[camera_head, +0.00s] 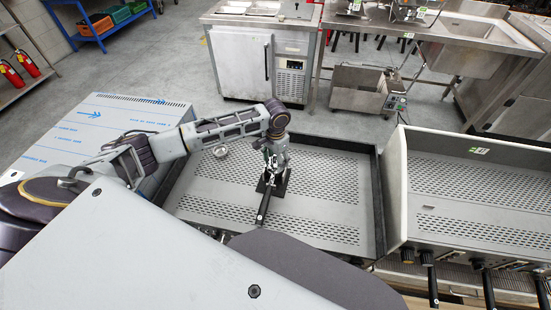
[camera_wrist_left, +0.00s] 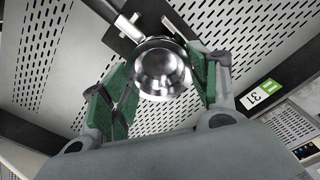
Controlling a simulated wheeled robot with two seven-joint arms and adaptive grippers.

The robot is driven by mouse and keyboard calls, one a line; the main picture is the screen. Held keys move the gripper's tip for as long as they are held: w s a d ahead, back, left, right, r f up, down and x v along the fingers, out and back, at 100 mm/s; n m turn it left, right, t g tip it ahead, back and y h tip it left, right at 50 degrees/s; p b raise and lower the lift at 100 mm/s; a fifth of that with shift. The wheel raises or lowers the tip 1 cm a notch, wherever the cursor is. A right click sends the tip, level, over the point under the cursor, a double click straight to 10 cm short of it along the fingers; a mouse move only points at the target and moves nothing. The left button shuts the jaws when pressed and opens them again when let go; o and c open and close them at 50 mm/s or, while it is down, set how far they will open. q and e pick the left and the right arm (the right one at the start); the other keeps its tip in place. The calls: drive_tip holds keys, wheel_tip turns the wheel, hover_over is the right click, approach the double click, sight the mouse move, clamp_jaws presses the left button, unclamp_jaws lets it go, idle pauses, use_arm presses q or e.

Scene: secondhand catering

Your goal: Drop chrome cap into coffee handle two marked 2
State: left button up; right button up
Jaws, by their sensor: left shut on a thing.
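My left gripper (camera_head: 271,170) is over the perforated top of the middle machine. In the left wrist view, its green-padded fingers (camera_wrist_left: 155,82) stand on both sides of a shiny round chrome cap (camera_wrist_left: 162,68) and are shut on it. A coffee handle (camera_head: 264,207) with a black grip lies just below the gripper, and its grip (camera_wrist_left: 128,25) runs to the upper left behind the cap. The cap covers much of the handle's head, so I cannot tell whether they touch. No mark 2 is legible. My right gripper is not in view.
A small round metal piece (camera_head: 220,151) lies at the back left of the perforated top (camera_head: 325,190). The top has raised dark edges. A second machine (camera_head: 465,190) stands on the right with several handles at its front. A blue-filmed panel (camera_head: 110,120) is on the left.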

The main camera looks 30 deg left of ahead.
use_arm(q)
drive_tip(key=shift+f, duration=0.9)
drive_tip(key=shift+f, duration=0.1)
drive_tip(key=o, duration=0.8)
drive_tip(key=shift+o, duration=0.2)
wheel_tip(320, 180, up, 12)
idle(0.3)
drive_tip(key=shift+d, duration=0.1)
idle(0.5)
